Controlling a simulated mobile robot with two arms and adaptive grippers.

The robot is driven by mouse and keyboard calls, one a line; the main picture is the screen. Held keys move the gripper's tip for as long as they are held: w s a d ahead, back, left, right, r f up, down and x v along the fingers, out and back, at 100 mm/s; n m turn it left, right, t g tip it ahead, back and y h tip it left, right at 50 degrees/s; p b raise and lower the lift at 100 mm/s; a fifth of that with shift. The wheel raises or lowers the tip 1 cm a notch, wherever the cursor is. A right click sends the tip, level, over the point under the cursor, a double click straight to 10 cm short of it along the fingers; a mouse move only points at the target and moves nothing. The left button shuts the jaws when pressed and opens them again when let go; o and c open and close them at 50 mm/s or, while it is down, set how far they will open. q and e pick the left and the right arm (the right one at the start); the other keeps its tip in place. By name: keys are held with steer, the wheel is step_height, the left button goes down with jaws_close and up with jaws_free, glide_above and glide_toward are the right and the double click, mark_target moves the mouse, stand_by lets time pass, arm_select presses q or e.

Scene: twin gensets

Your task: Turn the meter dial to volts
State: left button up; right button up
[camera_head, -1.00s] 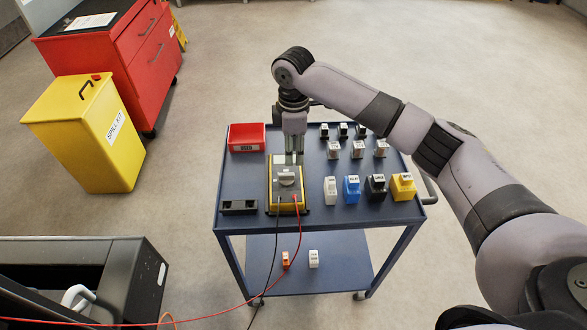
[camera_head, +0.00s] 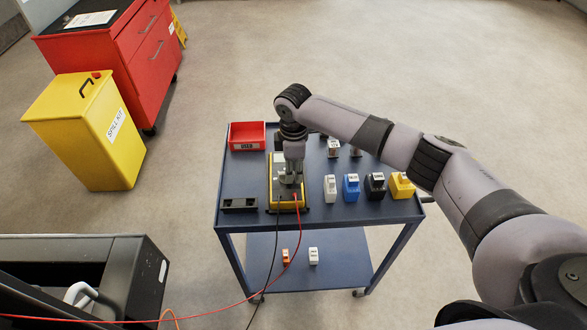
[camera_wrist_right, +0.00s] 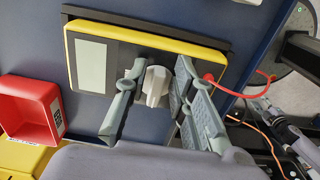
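The yellow meter (camera_head: 276,197) lies on the blue cart top, with a red and a black lead running from its near end. In the right wrist view the meter (camera_wrist_right: 140,45) shows a pale screen and a grey-white dial knob (camera_wrist_right: 156,86). My right gripper (camera_head: 289,184) is over the dial. In the wrist view its fingers (camera_wrist_right: 152,88) are open, one on each side of the knob; I cannot tell whether they touch it. The dial's markings cannot be read.
On the blue cart (camera_head: 232,182) stand a red bin (camera_head: 246,146), a black holder (camera_head: 239,206) and several blocks, including a blue one (camera_head: 351,188) and a yellow one (camera_head: 401,185). The yellow spill kit (camera_head: 85,135) stands on the floor at left.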

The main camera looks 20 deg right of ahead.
jaws_close()
steer(key=shift+s+r+m+p, duration=0.15)
steer(key=shift+m+p, duration=0.25)
steer(key=shift+p, duration=0.35)
steer(key=m+p, duration=0.1)
steer(key=p, duration=0.1)
steer(key=m+p, duration=0.4)
steer(key=shift+s+a+r+p, duration=0.1)
steer(key=shift+s+a+p, duration=0.2)
steer(key=shift+s+a+m+p, duration=0.1)
steer(key=shift+a+m+p, duration=0.05)
steer(key=shift+m+p, duration=1.2)
steer(key=shift+f+m, duration=0.2)
steer(key=shift+m, duration=0.05)
steer(key=shift+o, duration=1.4)
jaws_free()
